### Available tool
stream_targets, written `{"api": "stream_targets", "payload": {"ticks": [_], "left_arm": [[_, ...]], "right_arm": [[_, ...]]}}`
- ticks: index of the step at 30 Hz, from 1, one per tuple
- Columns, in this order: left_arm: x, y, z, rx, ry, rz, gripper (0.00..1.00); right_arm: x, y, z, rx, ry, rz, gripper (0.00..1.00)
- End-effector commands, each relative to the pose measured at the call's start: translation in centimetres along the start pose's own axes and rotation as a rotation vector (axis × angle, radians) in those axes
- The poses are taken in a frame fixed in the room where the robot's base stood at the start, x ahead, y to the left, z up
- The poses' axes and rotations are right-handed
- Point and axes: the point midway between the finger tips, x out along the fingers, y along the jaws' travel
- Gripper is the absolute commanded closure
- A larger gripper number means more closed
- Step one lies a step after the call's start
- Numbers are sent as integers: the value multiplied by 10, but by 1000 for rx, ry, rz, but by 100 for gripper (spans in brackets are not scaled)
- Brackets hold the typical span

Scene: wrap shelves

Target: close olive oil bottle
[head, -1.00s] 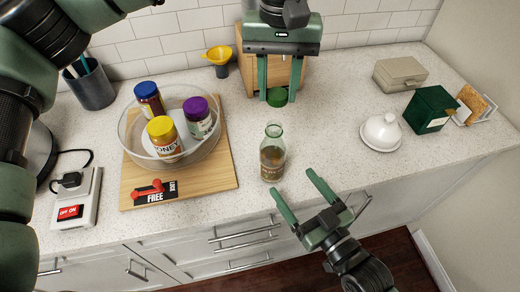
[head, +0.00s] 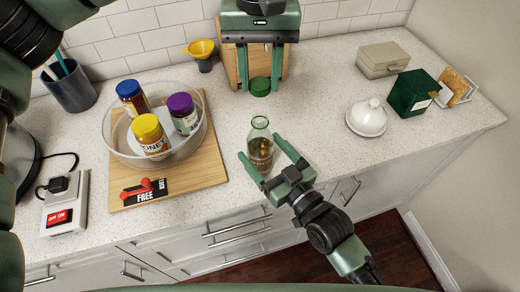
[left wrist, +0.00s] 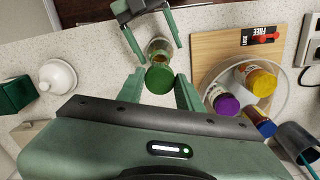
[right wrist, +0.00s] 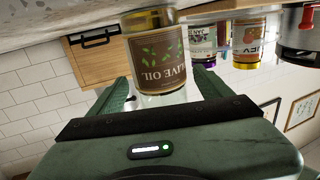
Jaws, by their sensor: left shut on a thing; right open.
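The olive oil bottle (head: 261,150) stands upright near the counter's front edge, its glass neck uncapped. Its label reads "OLIVE OIL" in the right wrist view (right wrist: 160,55), where the picture is upside down. My right gripper (head: 260,148) is open, with one finger on each side of the bottle; I cannot tell whether they touch it. My left gripper (head: 260,82) is shut on the green cap (head: 260,87), behind the bottle and apart from it. The cap also shows between its fingers in the left wrist view (left wrist: 159,79).
A clear round tray (head: 202,140) with several jars stands on a wooden board (head: 215,171) at left. A white butter dish (head: 367,120), a green box (head: 412,92) and a beige box (head: 383,58) are at right. A yellow funnel (head: 201,48) is at the back.

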Motion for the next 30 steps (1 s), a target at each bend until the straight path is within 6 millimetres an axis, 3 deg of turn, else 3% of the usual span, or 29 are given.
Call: {"api": "stream_targets", "payload": {"ticks": [3, 9, 20, 28, 30], "left_arm": [[0, 0, 0, 0, 0, 0, 100], [0, 0, 0, 0, 0, 0, 100], [0, 0, 0, 0, 0, 0, 100], [0, 0, 0, 0, 0, 0, 100], [0, 0, 0, 0, 0, 0, 100]], "right_arm": [[19, 0, -1, 1, 3, 0, 21], [36, 0, -1, 1, 1, -1, 21], [39, 0, 0, 0, 0, -1, 21], [39, 0, 0, 0, 0, 0, 96], [39, 0, 0, 0, 1, 0, 100]]}}
